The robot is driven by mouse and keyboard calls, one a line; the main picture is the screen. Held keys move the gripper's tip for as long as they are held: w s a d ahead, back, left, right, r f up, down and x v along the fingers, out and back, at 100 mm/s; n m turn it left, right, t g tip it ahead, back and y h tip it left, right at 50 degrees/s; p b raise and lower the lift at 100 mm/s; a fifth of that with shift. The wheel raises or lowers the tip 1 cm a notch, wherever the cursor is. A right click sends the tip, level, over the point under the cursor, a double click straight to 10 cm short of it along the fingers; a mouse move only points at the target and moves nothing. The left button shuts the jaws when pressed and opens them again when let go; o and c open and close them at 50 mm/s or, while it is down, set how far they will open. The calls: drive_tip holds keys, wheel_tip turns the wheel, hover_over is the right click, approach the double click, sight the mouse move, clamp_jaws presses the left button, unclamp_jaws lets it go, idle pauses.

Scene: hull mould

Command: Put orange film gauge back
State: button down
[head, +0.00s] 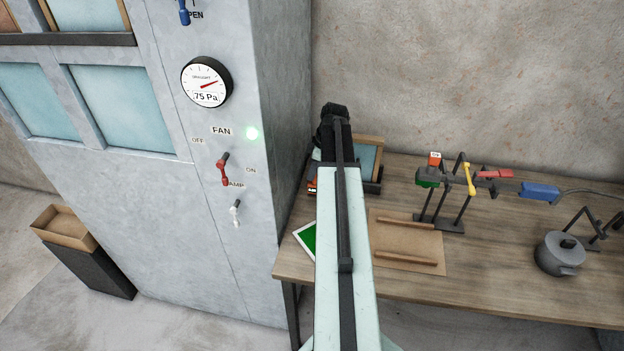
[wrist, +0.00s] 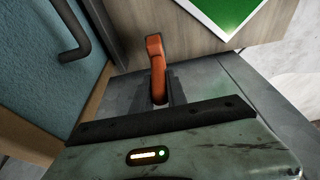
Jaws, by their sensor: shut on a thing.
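My gripper (wrist: 160,88) is shut on the orange film gauge (wrist: 155,55), a slim orange piece with a bent end, in the wrist view. In the head view my arm hides most of the gripper at the table's back left corner, and a small orange bit (head: 313,187) shows beside it. A dark rack (head: 450,215) on posts stands further right on the table. It bears yellow, red and blue handled tools, with an orange tag (head: 434,158) and a green block (head: 428,178) at its left end.
A framed blue panel (head: 368,158) stands close by my gripper. A green card (head: 307,238) lies at the table's left edge. A brown board (head: 420,245) with two strips, and a grey pot (head: 560,252) are on the table (head: 500,285). A grey cabinet (head: 215,270) stands at left.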

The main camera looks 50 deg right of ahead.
drive_tip(key=shift+w, duration=0.1)
drive_tip(key=b+x, duration=0.4)
drive_tip(key=shift+d, duration=0.45)
drive_tip(key=shift+r, duration=0.15)
drive_tip(key=c, duration=1.3)
unclamp_jaws()
drive_tip(key=shift+s, duration=0.25)
